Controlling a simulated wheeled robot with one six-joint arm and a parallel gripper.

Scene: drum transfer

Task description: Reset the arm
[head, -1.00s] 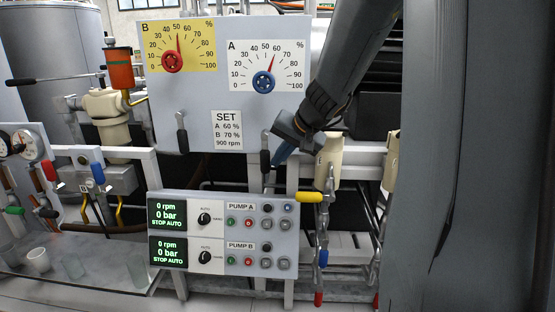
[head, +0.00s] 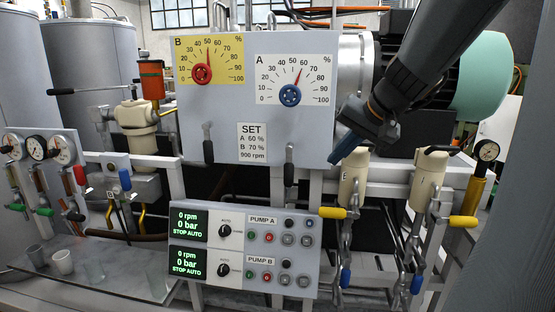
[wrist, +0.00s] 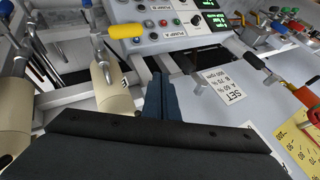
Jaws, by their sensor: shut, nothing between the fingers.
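My gripper (head: 345,150) hangs at the right edge of the grey dial panel (head: 225,125) in the head view, its blue fingers pointing down and left. In the wrist view the blue fingers (wrist: 158,97) are together and hold nothing. The red knob (head: 202,73) on yellow dial B points at about 50. The blue knob (head: 290,95) on white dial A has its red pointer near 60.
The pump control box (head: 245,250) below shows 0 rpm and 0 bar on both displays. Cream valve bodies (head: 354,175) and a yellow handle (head: 332,213) stand close below my gripper. Cups (head: 62,262) stand on a shelf at lower left.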

